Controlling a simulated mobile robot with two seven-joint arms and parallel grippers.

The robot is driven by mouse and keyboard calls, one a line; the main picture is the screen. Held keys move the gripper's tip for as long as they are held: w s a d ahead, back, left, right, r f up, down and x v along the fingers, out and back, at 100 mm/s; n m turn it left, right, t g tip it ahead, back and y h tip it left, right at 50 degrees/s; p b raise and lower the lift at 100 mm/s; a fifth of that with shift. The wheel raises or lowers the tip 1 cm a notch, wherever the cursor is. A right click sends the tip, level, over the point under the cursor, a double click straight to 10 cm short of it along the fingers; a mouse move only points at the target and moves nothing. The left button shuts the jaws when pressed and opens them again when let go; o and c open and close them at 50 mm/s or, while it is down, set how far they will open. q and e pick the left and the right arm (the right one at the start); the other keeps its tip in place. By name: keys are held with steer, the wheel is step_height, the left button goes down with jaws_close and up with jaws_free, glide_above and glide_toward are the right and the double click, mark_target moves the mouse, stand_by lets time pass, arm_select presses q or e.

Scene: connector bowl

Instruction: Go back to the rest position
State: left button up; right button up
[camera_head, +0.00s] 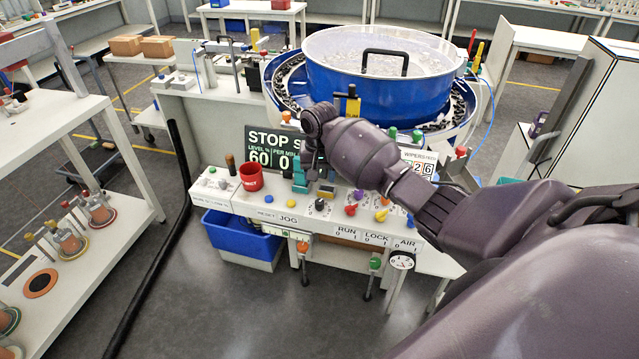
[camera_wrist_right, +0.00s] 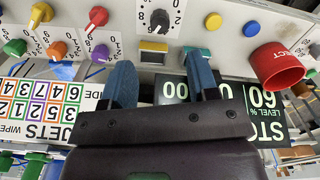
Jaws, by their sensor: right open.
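My right gripper (camera_head: 309,180) is in front of the control panel, its dark purple arm reaching in from the right. In the right wrist view the two blue fingers of the gripper (camera_wrist_right: 160,75) are apart with nothing held between them. Their tips point at the panel face (camera_wrist_right: 225,60), near a small yellow-topped black switch (camera_wrist_right: 153,52) and a teal button (camera_wrist_right: 197,53). Whether the tips touch the panel cannot be told. The lit STOP display (camera_head: 262,140) is partly hidden behind my wrist. My left gripper does not show.
A blue bowl feeder (camera_head: 380,90) with a clear lid stands behind the panel. A blue bin (camera_head: 240,236) is below.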

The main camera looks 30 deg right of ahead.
steer(key=shift+r, duration=0.15)
stand_by(0.5)
steer(key=w+a+r+n+t, duration=0.5)
steer(key=w+a+n+t, duration=0.25)
steer(key=t, duration=0.35)
steer(key=s+a+f+b, duration=0.1)
steer(key=s+f, duration=0.5)
steer(key=s, duration=0.6)
steer(key=s+a+f, duration=0.1)
steer(key=s+f, duration=0.6)
steer(key=s, duration=0.5)
steer(key=s+f+b, duration=0.1)
steer(key=s+f, duration=0.6)
steer(key=s, duration=0.6)
steer(key=shift+a+t+b, duration=0.3)
steer(key=shift+a+b, duration=0.05)
steer(key=shift+a, duration=0.05)
